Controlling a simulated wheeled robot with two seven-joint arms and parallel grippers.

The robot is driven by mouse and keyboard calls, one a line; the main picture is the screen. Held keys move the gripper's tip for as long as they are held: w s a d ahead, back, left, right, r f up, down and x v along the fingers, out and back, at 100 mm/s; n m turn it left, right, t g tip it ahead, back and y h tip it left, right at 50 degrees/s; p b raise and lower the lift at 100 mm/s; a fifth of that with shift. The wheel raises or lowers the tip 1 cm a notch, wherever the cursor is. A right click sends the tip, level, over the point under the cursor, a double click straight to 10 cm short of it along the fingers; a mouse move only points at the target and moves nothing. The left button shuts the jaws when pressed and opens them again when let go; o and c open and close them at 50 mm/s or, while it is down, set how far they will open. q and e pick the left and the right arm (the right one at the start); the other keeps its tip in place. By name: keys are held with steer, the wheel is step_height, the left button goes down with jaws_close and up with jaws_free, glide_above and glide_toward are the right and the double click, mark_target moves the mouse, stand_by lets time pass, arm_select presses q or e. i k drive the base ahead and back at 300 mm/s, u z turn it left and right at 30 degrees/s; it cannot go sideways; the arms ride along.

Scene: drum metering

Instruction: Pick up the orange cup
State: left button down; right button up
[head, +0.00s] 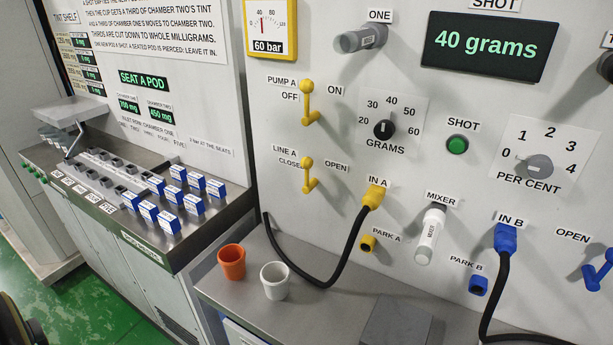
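The orange cup (232,263) stands upright on the grey metal bench (335,315), near its left end. A white cup (275,281) stands upright just to the right of it, with a small gap between the two. No gripper can be made out in the head view. A dark rounded part at the bottom left edge may be mine, but I cannot tell what it is.
A black hose from the yellow IN A plug (374,198) loops down behind the cups to the bench. A grey box (396,322) stands further right. The pod counter (150,240) with several blue pods (165,222) is at the left. Levers and dials cover the wall panel.

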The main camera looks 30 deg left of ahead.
mark_target(231, 258)
steer(key=u, duration=1.25)
steer(key=k, duration=0.15)
steer(key=u, duration=0.65)
steer(key=i, duration=0.25)
steer(key=z, duration=0.35)
